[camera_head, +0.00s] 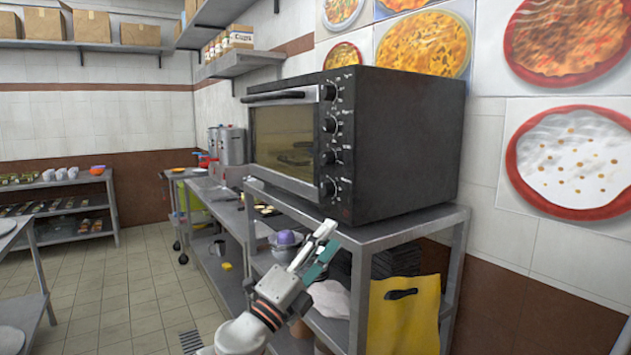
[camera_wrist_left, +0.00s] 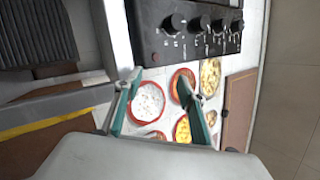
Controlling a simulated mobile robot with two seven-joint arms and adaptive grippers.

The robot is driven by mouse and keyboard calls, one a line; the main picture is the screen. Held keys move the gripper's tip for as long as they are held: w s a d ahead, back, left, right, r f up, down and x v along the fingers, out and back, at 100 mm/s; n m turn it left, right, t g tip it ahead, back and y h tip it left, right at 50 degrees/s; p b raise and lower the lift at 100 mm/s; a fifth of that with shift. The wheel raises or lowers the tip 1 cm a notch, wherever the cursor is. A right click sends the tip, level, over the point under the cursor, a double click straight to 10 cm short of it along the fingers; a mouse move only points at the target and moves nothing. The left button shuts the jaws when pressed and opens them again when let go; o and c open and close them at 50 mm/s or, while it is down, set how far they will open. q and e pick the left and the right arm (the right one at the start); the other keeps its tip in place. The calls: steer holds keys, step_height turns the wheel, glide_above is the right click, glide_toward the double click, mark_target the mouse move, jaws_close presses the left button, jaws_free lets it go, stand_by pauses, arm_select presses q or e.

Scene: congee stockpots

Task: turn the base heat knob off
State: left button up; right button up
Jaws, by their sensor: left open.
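The black oven (camera_head: 405,140) stands on a metal shelf unit, with a column of several black knobs on its front panel. The lowest knob (camera_head: 328,188) is the nearest one to my gripper, and it also shows in the left wrist view (camera_wrist_left: 175,23). Its label is too small to read, so I cannot tell which knob is the base heat one. My left gripper (camera_head: 322,246) is below and in front of the panel, apart from it. Its fingers (camera_wrist_left: 160,82) are spread and empty in the left wrist view. My right gripper is not in view.
The shelf unit's top edge (camera_head: 375,241) runs just beside my left gripper. A yellow bag (camera_head: 402,322) hangs on its lower part. A purple bowl (camera_head: 286,239) sits on the shelf below the oven. The tiled floor (camera_head: 115,285) at left is clear.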

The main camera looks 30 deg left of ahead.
arm_select(q)
step_height(320, 180, up, 15)
steer(key=w+d+m+g+h, duration=0.15)
steer(key=m+g+h, duration=0.45)
steer(key=m+h, duration=0.8)
steer(key=m+g+y+p, duration=0.15)
steer(key=m+y, duration=0.25)
steer(key=y, duration=0.6)
glide_toward(322, 126)
steer(key=x, duration=0.6)
steer(key=shift+w+d, duration=0.1)
steer(key=shift+w, duration=0.05)
steer(key=shift+w+d, duration=0.3)
steer(key=shift+w, duration=0.35)
steer(key=shift+f, duration=0.1)
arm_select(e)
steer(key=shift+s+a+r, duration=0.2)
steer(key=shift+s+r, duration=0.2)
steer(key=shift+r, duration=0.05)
arm_select(q)
steer(key=c, duration=1.1)
